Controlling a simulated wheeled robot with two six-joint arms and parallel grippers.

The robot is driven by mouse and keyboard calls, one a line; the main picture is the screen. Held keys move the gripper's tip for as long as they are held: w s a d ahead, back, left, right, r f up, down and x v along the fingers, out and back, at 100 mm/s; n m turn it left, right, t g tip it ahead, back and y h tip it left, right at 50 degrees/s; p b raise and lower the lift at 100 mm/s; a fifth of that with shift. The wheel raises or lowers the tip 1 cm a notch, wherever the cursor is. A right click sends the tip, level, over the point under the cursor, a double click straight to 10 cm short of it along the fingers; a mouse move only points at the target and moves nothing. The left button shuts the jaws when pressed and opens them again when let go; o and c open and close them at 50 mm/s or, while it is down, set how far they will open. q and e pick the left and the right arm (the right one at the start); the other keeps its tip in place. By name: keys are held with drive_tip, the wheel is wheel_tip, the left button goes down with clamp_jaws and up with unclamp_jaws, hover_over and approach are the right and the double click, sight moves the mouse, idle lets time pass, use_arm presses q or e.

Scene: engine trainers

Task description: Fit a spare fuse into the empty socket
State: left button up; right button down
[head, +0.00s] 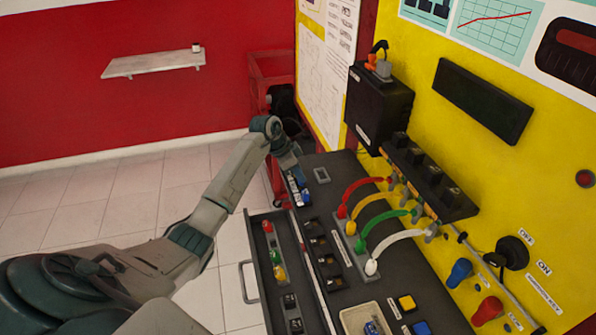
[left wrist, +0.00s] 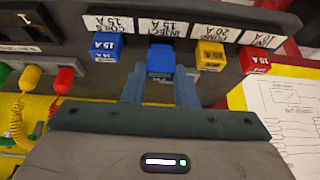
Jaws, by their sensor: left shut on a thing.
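My left gripper (head: 294,178) is at the far end of the dark bench panel, at a row of fuses. In the left wrist view its two fingers (left wrist: 159,90) are shut on a blue fuse (left wrist: 160,60). That fuse is in line with the "INJECT 15 A" label (left wrist: 168,28). I cannot tell if it is fully seated, as its underside is hidden. Another blue 15 A fuse (left wrist: 105,46) is on its left; a yellow fuse (left wrist: 210,55) and a red fuse (left wrist: 255,59) are on its right. My right gripper is not in view.
An open drawer (head: 252,250) with coloured plugs juts out below the panel. A cream tray (head: 346,321) with a blue item lies at the near end. Coloured cables (head: 373,217) arch over the panel. A yellow board (head: 425,82) stands behind. The tiled floor at left is clear.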

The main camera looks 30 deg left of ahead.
use_arm(q)
drive_tip(key=shift+f+b, duration=0.3)
drive_tip(key=shift+f, duration=0.55)
idle(0.5)
drive_tip(key=o, duration=0.7)
drive_tip(key=shift+r, duration=0.2)
drive_tip(key=shift+s+a+r+p, duration=0.2)
drive_tip(key=shift+r+p, duration=0.45)
drive_tip(key=shift+p, duration=0.25)
drive_tip(key=p+v, duration=0.3)
drive_tip(key=shift+r, duration=0.15)
drive_tip(key=shift+r+p, duration=0.2)
drive_tip(key=shift+p, duration=0.1)
